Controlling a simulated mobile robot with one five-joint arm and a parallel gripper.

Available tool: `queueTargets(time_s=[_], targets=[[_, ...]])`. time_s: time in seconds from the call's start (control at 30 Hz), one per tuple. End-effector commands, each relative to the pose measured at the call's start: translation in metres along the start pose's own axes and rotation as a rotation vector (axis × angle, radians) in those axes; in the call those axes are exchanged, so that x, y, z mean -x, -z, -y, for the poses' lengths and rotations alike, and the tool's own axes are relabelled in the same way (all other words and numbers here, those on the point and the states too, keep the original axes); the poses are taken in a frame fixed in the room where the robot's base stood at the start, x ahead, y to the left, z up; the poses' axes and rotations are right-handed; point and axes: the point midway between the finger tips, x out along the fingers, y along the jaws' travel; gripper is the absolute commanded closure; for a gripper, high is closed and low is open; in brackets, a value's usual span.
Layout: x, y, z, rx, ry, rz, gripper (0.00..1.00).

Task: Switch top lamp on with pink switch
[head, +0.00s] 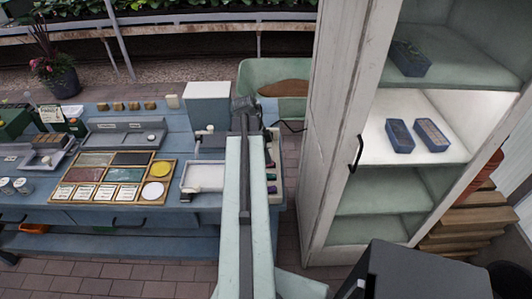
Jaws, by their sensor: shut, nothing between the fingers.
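A tall whitish cabinet stands at the right, with its door (345,120) swung out to the left. Its middle shelf (375,148) is brightly lit, while the top shelf (465,75) and lower shelves look dim. No lamp body shows clearly. Several small coloured pieces, one pinkish (271,177), sit in a row on the bench just right of my arm; they are too small to tell whether one is the pink switch. My gripper (244,104) is at the far end of my arm, over the bench, shut and empty. My arm hides part of the bench.
A blue workbench (150,215) with seed trays, a white box (208,103) and small tools fills the left. Blue boxes (400,136) lie on the cabinet shelves. Brick floor (100,280) is clear in front.

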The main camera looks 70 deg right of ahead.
Motion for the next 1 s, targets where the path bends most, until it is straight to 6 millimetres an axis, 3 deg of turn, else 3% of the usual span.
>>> queueTargets(time_s=[0.23,0.33,0.53,0.8,1.0], targets=[[0.001,0.0,0.0,0.0,0.0,0.0,1.0],[0.012,0.001,0.0,0.002,0.001,0.0,1.0],[0.058,0.004,0.0,0.004,0.001,0.0,1.0],[0.118,-0.009,0.0,0.002,0.0,0.0,1.0],[0.137,-0.016,0.0,0.001,0.0,0.0,1.0]])
